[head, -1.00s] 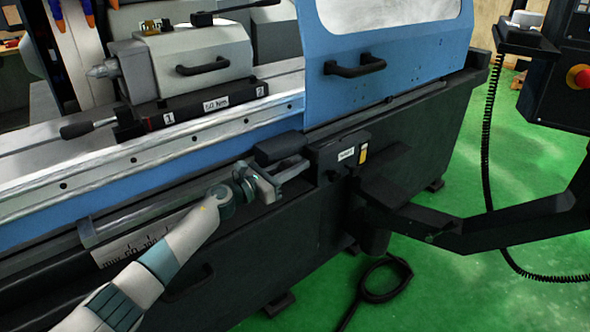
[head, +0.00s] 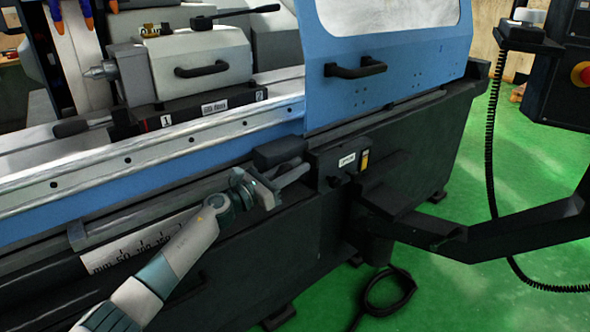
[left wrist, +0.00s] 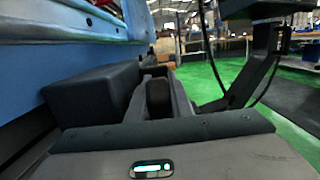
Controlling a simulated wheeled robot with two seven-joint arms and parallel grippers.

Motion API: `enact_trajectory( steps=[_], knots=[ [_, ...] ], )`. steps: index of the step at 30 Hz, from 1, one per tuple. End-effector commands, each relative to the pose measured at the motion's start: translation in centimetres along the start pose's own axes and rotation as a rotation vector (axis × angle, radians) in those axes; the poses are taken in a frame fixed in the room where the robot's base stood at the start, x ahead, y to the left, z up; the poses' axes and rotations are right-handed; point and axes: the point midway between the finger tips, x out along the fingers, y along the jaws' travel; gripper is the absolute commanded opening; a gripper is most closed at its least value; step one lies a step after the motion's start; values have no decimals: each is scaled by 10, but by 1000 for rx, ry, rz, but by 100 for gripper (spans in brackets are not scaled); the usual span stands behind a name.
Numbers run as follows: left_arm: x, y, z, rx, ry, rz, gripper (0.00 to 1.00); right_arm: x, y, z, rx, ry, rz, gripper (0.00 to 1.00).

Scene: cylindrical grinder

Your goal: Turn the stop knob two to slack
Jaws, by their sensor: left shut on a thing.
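My left gripper (head: 284,182) is in front of the grinder's front rail, just below a black block (head: 279,151). In the left wrist view its fingers (left wrist: 158,96) are shut on a small dark knob (left wrist: 158,98). The black block (left wrist: 93,95) stands close on the left of the fingers there. In the head view the gripper mostly hides the knob. Which number the knob carries cannot be read. My right gripper is not in view.
A black box with a white label (head: 345,162) sits just right of my gripper. A black support arm (head: 470,235) reaches across at the right. The blue door (head: 390,75) with its handle is above. A ruler scale (head: 140,243) lies left, near my arm.

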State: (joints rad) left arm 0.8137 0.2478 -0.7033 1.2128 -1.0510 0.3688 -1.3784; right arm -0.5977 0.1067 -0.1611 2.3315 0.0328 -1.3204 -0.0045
Motion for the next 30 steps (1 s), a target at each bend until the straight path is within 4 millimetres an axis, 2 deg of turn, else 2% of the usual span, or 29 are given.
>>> enact_trajectory(
  steps=[2,11,17,23,30],
  knots=[
    [0,0,1,0,-1,0,27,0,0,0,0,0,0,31],
    [0,0,0,0,0,0,27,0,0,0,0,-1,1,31],
    [-8,1,0,0,1,1,27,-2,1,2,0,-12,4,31],
    [-32,0,2,0,1,1,27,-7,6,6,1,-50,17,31],
    [-79,1,0,1,2,2,27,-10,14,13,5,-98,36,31]
  ],
)
